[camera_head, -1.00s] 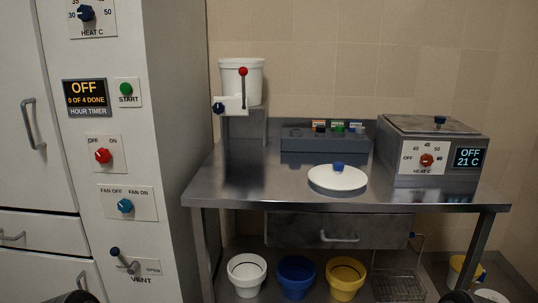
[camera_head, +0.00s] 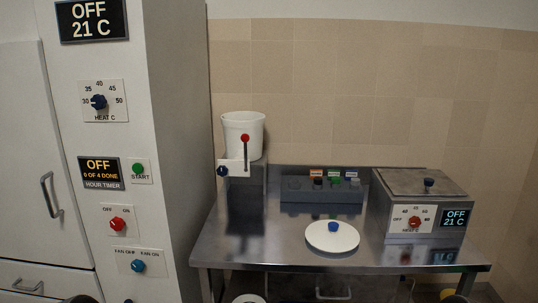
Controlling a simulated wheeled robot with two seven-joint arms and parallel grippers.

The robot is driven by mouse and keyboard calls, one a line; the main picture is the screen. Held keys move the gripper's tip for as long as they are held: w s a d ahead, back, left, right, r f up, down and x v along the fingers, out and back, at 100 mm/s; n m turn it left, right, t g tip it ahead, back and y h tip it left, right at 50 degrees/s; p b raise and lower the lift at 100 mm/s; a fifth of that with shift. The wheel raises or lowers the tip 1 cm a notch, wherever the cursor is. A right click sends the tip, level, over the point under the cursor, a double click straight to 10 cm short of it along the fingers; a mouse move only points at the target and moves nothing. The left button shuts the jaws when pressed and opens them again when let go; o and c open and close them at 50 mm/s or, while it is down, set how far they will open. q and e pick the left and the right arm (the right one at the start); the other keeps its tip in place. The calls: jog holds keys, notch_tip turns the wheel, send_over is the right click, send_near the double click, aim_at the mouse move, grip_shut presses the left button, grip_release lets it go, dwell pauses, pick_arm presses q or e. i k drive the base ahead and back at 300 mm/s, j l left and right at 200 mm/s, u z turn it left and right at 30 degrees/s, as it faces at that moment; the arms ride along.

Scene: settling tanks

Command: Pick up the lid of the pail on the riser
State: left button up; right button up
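A white pail (camera_head: 243,137) stands on a grey metal riser (camera_head: 246,186) at the left back of the steel bench. Its top looks open, with no lid seen on it. A white tap block (camera_head: 232,168) with a red-knobbed lever and a blue knob sits at the pail's foot. A round white lid (camera_head: 345,239) with a blue knob (camera_head: 333,227) lies flat on the bench, right of the riser and near the front. Neither gripper shows; only dark rounded bits, probably mine, show at the bottom edge.
A tall white cabinet (camera_head: 175,150) with dials stands at the left. A grey rack (camera_head: 321,195) with small coloured items is behind the lid. A steel heated bath (camera_head: 426,200) reading OFF 21 C is at the right. The bench (camera_head: 265,235) is clear left of the lid.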

aim_at(331, 235)
jog(key=i+l+z, duration=0.15)
jog(key=l+z, duration=0.3)
jog(key=i+l+z, duration=0.2)
jog(key=z, duration=0.25)
